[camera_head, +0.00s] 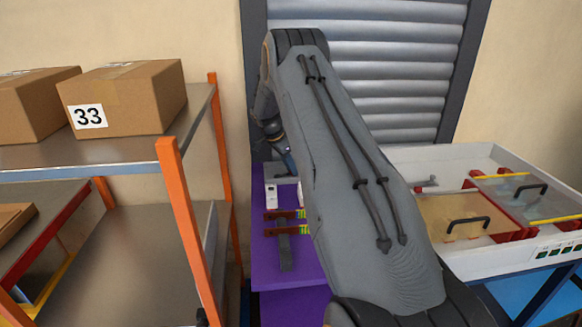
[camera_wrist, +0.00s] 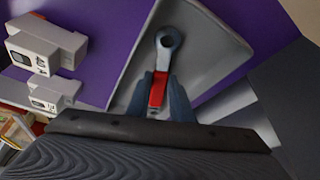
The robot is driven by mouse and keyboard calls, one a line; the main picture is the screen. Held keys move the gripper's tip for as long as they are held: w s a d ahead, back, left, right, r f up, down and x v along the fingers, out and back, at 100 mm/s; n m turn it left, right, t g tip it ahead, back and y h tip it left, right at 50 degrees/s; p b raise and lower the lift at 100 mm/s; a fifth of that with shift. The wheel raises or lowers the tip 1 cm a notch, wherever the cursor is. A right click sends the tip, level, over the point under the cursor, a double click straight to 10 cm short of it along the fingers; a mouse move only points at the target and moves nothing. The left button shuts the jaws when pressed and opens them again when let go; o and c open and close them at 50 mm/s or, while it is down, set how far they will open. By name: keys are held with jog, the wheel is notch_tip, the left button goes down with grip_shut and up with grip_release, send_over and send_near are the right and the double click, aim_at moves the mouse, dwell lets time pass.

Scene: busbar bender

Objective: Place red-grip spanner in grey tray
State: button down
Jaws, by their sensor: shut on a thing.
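The red-grip spanner (camera_wrist: 168,42) shows in the wrist view, with its grey ring end pointing away from my gripper. My gripper (camera_wrist: 160,93) is shut on its red handle. The spanner is over the grey tray (camera_wrist: 212,38), which lies on a purple surface. I cannot tell whether the spanner touches the tray floor. The end of my gripper is hardly visible there.
White box-shaped devices (camera_wrist: 45,45) stand left of the tray. In the head view, an orange-posted shelf (camera_head: 185,220) with cardboard boxes (camera_head: 125,98) stands left of the purple bench (camera_head: 268,235). A white-walled machine (camera_head: 455,258) with clear covers stands right.

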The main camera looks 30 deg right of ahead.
jog(key=shift+f, duration=0.2)
jog(key=c, duration=1.6)
grip_release()
jog(key=shift+o, duration=0.2)
jog(key=shift+r, duration=0.1)
